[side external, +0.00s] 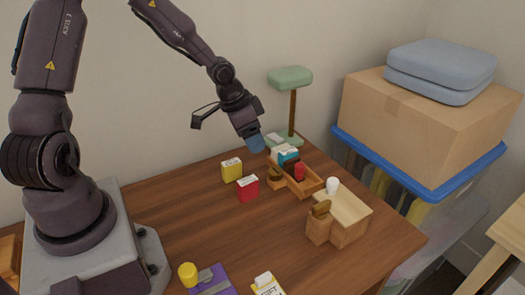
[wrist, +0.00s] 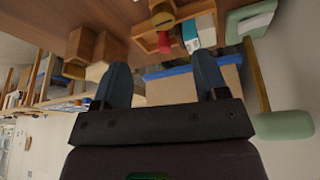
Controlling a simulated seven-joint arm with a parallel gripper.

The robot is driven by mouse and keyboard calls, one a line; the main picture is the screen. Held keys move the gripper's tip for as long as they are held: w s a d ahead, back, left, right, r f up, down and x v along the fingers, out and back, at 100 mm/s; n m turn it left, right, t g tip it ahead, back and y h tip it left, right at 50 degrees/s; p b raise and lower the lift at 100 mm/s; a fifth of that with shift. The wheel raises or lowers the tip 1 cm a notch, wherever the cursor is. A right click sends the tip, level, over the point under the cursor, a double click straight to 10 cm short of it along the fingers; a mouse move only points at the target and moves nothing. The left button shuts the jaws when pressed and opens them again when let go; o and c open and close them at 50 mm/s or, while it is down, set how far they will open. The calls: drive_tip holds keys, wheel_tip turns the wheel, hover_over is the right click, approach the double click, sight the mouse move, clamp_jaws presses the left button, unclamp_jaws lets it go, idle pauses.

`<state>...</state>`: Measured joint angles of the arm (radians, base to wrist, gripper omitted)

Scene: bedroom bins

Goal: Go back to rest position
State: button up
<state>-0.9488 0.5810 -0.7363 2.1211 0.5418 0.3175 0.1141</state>
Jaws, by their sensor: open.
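My gripper (side external: 256,144) hangs in the air above the back part of the wooden table (side external: 190,215), near the open wooden tray (side external: 306,184). In the wrist view my gripper (wrist: 167,88) shows two blue fingers spread apart with nothing between them. A teal and white box (side external: 286,154) and a red item (side external: 299,171) are in or at the tray, below and right of the gripper. The tray also shows upside down at the top of the wrist view (wrist: 205,9).
A green lamp-like stand (side external: 290,78) rises just right of my gripper. Yellow (side external: 232,170) and red (side external: 248,188) boxes stand on the table. A wooden box (side external: 350,230) with a white item (side external: 332,185) is at the right. A cardboard box (side external: 420,120) stands beyond the table.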

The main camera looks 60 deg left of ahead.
drive_tip(key=s+r+n+g+y, duration=0.25)
drive_tip(key=s+r, duration=0.25)
drive_tip(key=s, duration=0.5)
drive_tip(key=s+d+r+t, duration=0.2)
drive_tip(key=s+d+r, duration=0.2)
drive_tip(key=r, duration=0.3)
drive_tip(key=s+d+r+t+h, duration=0.1)
drive_tip(key=s+d+r, duration=0.3)
drive_tip(key=r, duration=0.4)
drive_tip(key=shift+s+d+r+t, duration=0.15)
drive_tip(key=shift+s+d+t, duration=0.05)
drive_tip(key=shift+d+t, duration=0.4)
drive_tip(key=shift+a+n, duration=0.1)
drive_tip(key=shift+n, duration=0.15)
